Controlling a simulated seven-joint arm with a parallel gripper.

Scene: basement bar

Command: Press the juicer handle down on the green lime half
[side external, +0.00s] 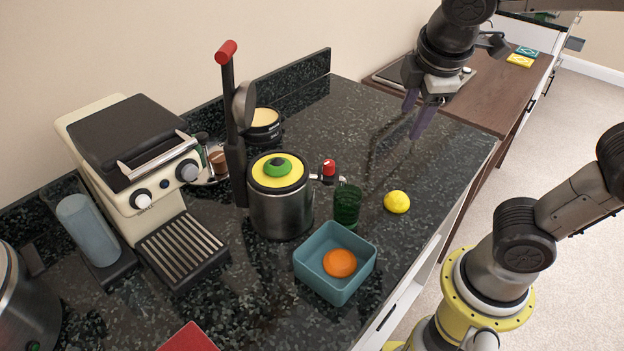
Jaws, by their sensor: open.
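The juicer (281,208) is a steel cylinder with a yellow top, standing on the dark speckled counter. The green lime half (277,167) sits on its yellow top. The juicer handle (228,90) is a black lever with a red grip (226,52), raised upright at the juicer's left. A grey rounded press part (243,105) is attached to the lever, above and to the left of the lime. My gripper (418,119) has purple fingers, is open and empty, and hangs over the counter's far right part, well right of the handle and apart from it.
A green glass (347,206) stands beside the juicer's red-knobbed spout (329,169). A yellow lemon (396,202) lies right of it. A teal box (330,285) holds an orange fruit (340,263). A coffee machine (135,160) stands left. The counter below my gripper is clear.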

